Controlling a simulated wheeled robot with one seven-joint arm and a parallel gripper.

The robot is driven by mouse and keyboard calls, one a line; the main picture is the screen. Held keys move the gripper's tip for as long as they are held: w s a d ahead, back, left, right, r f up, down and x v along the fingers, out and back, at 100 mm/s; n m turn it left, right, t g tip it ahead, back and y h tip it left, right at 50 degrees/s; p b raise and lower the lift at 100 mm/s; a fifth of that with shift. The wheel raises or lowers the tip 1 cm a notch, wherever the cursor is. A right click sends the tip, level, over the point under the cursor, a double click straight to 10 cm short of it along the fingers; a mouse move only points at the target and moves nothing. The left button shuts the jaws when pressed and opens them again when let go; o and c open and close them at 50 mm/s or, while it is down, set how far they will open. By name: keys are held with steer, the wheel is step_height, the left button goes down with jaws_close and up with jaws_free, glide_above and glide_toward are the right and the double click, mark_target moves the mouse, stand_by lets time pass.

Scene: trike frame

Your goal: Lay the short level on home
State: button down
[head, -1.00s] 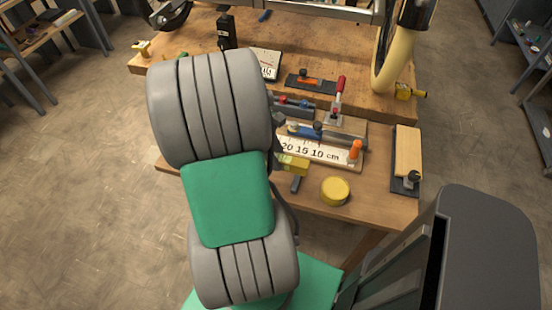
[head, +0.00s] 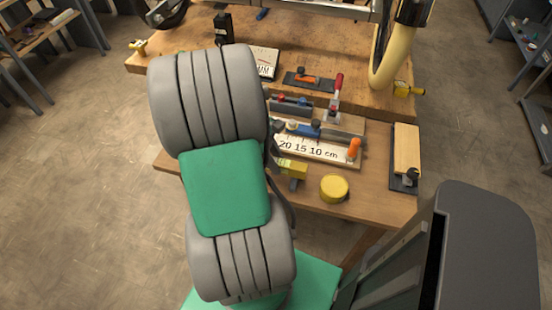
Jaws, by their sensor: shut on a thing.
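I cannot tell for sure which thing is the short level, nor which spot is its home. A short grey bar with red and blue details (head: 290,104) lies on the near bench, behind the white centimetre scale (head: 318,150). A yellow block (head: 293,168) with a dark piece under it shows just right of my arm, at the scale's near left end. My gripper is hidden behind my grey and green arm, so its jaws and anything in them cannot be seen.
A red-handled clamp (head: 336,95) and an orange knob (head: 354,148) stand up around the scale. A yellow round tin (head: 334,188) sits near the front edge. A wooden block (head: 406,148) lies on a dark plate at right. A yellow-tan curved tube (head: 385,65) rises behind.

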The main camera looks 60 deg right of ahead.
steer(key=shift+f+b, duration=0.3)
steer(key=shift+f, duration=0.35)
steer(key=c, duration=1)
jaws_free()
steer(key=p+v, duration=0.1)
steer(key=v, duration=0.7)
steer(key=shift+w, duration=0.1)
steer(key=w+a+r+t+h+p, duration=0.1)
steer(key=w+a+r+t, duration=0.2)
steer(key=w+a, duration=0.45)
steer(key=w+a+r+t+p, duration=0.1)
steer(key=w+a+r+t, duration=0.15)
steer(key=w+a, duration=0.55)
steer(key=a+r, duration=0.1)
steer(key=a, duration=0.4)
steer(key=a+r+m+t+y, duration=0.1)
steer(key=a, duration=0.4)
steer(key=a+r+t, duration=0.1)
steer(key=a, duration=0.5)
steer(key=shift+r+m+y, duration=0.3)
steer(key=shift+y, duration=0.1)
